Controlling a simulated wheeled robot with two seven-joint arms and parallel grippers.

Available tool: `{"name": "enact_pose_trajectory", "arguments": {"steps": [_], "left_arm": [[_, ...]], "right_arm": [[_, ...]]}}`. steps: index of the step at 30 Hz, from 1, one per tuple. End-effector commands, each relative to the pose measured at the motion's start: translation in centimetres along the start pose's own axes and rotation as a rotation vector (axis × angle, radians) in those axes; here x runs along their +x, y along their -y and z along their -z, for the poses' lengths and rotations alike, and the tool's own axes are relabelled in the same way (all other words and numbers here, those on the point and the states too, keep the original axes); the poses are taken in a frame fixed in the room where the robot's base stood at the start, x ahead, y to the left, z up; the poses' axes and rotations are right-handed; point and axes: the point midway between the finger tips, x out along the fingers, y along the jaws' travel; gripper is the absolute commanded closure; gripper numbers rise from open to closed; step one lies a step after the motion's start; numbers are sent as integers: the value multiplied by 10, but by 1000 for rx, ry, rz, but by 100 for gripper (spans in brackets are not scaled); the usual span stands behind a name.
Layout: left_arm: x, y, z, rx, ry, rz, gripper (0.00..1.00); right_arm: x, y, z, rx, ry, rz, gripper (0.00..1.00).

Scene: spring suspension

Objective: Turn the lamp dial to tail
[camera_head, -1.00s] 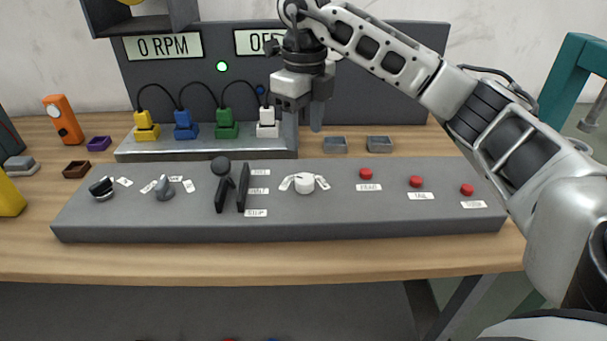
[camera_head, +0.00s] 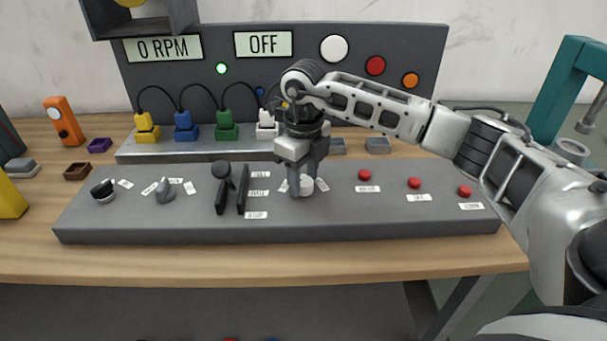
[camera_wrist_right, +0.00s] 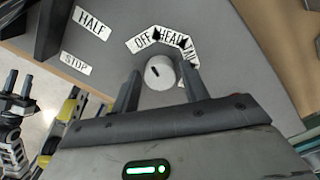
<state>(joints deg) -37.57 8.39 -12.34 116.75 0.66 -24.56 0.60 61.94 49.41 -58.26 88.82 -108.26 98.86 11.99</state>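The lamp dial (camera_head: 307,187) is a round white knob on the grey panel. It also shows in the right wrist view (camera_wrist_right: 161,73), with a dark mark on its left side, toward OFF. The labels OFF (camera_wrist_right: 143,41), HEAD (camera_wrist_right: 171,34) and TAIL (camera_wrist_right: 190,52) fan around it, TAIL partly hidden by a finger. My right gripper (camera_head: 305,182) points down over the dial. In the wrist view its fingers (camera_wrist_right: 160,85) stand apart on either side of the knob, with gaps visible. My left gripper (camera_wrist_right: 19,78) shows only at the wrist view's left edge, its fingers apart.
The back display (camera_head: 263,44) reads OFF. Black levers (camera_head: 232,188) stand just left of the dial. Red buttons (camera_head: 414,183) lie to the right. Several coloured plugs (camera_head: 184,120) stand behind the panel. Bare panel lies in front of the dial.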

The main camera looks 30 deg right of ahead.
Motion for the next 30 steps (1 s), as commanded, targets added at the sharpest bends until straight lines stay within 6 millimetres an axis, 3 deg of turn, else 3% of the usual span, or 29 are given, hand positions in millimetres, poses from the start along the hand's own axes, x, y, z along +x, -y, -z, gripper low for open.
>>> {"name": "enact_pose_trajectory", "arguments": {"steps": [1,3,17,30], "left_arm": [[0,0,0,0,0,0,64],[0,0,0,0,1,0,64],[0,0,-2,0,6,1,64],[-4,0,-5,-2,16,0,64]], "right_arm": [[0,0,0,0,0,0,70],[0,0,0,0,0,0,89],[-1,0,0,78,0,0,89],[-2,1,0,442,0,0,89]]}}
